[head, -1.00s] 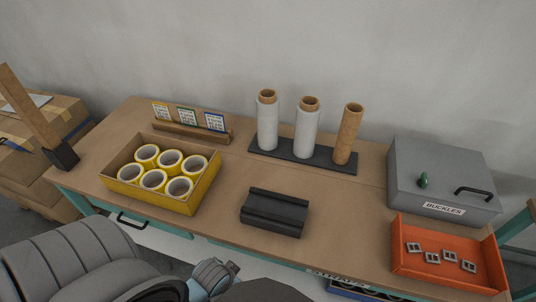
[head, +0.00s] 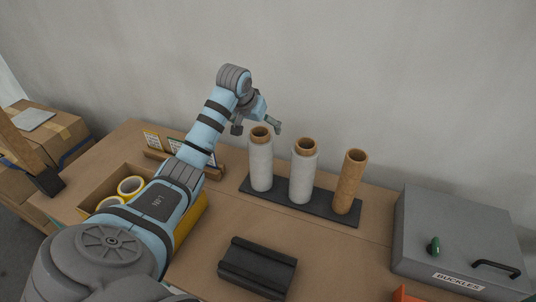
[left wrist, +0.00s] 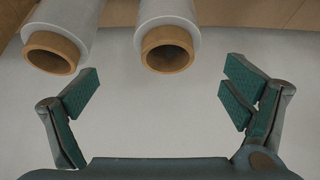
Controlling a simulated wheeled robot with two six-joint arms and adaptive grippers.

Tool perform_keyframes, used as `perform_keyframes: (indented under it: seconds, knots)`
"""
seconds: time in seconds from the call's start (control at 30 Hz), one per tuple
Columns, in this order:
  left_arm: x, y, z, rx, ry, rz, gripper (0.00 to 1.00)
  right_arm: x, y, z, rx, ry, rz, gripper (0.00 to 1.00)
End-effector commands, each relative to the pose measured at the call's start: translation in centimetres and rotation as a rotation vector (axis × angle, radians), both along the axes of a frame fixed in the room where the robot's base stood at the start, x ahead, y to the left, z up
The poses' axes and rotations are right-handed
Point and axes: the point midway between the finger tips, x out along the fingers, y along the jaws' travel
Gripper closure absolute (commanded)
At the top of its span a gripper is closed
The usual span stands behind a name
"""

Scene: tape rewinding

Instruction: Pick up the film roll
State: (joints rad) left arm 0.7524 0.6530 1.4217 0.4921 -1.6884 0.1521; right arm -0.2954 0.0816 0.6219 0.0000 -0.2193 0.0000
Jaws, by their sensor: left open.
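Two white film rolls on brown cardboard cores stand upright on a dark base plate (head: 272,201): a left film roll (head: 261,165) and a middle film roll (head: 302,175). A bare brown core (head: 350,182) stands at the right end. My left gripper (head: 258,130) is open and empty, beside the top of the left film roll in the head view. In the left wrist view, the two rolls show with core ends pointing down; one roll (left wrist: 167,15) lies between the open fingers (left wrist: 160,100) in the picture, the other (left wrist: 62,20) further left. My right gripper is not in view.
A black holder (head: 257,268) lies at the front. A grey buckles box (head: 450,240) stands at the right. The wall is close behind the rolls.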

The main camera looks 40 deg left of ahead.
Motion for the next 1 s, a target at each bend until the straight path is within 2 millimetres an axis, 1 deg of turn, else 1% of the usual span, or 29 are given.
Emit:
perform_keyframes:
  seconds: [0.1,0.2,0.3,0.43,0.57,0.6,0.7,0.9,0.97,1.0]
  knots:
    - [0.8,0.9,-2.8,-0.004,0.005,0.012,0.06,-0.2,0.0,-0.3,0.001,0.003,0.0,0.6]
    - [1.8,1.6,-5.2,-0.001,0.004,0.017,0.06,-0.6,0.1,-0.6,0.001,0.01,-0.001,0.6]
    - [2.6,2.0,-6.7,0.0,0.002,0.017,0.06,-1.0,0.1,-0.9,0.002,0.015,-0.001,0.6]
    - [3.3,2.1,-8.0,0.001,0.0,0.015,0.06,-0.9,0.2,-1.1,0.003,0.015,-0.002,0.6]
    - [4.5,2.3,-10.4,0.0,0.002,0.014,0.06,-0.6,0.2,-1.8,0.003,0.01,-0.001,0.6]
    - [4.9,2.4,-11.0,0.0,0.0,0.014,0.06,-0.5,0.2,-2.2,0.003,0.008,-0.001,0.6]
    - [5.3,2.5,-11.9,0.002,0.001,0.012,0.06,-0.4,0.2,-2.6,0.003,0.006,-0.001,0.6]
    - [5.4,2.6,-11.8,0.005,0.0,0.01,0.06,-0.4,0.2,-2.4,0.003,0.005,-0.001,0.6]
    - [5.4,2.6,-11.8,0.005,0.0,0.01,0.14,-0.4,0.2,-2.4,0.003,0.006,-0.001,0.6]
    - [5.5,2.5,-11.8,0.004,0.0,0.01,0.21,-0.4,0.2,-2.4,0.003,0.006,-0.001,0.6]
